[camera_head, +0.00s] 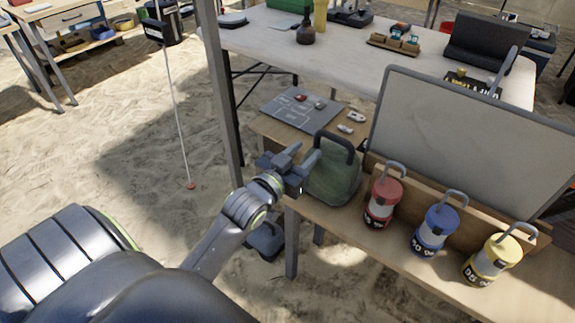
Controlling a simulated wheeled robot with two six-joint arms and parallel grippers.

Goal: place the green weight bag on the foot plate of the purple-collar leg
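The green weight bag (334,180) stands upright on the wooden bench, at the left end of a row of weights, with its dark handle arching on top. My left gripper (303,162) is just left of the bag, near its upper side. Its fingers look spread apart with nothing between them; I cannot tell whether they touch the bag. A grey canopy leg (219,95) rises left of the gripper, and its lower end is hidden behind my arm. No purple collar shows. My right gripper is not in view.
Red (382,204), blue (434,231) and yellow (492,261) weights with hooped handles stand right of the bag on the bench (380,250). A grey-white board (470,135) leans behind them. A dark object (266,241) lies below the gripper. Open sand lies left.

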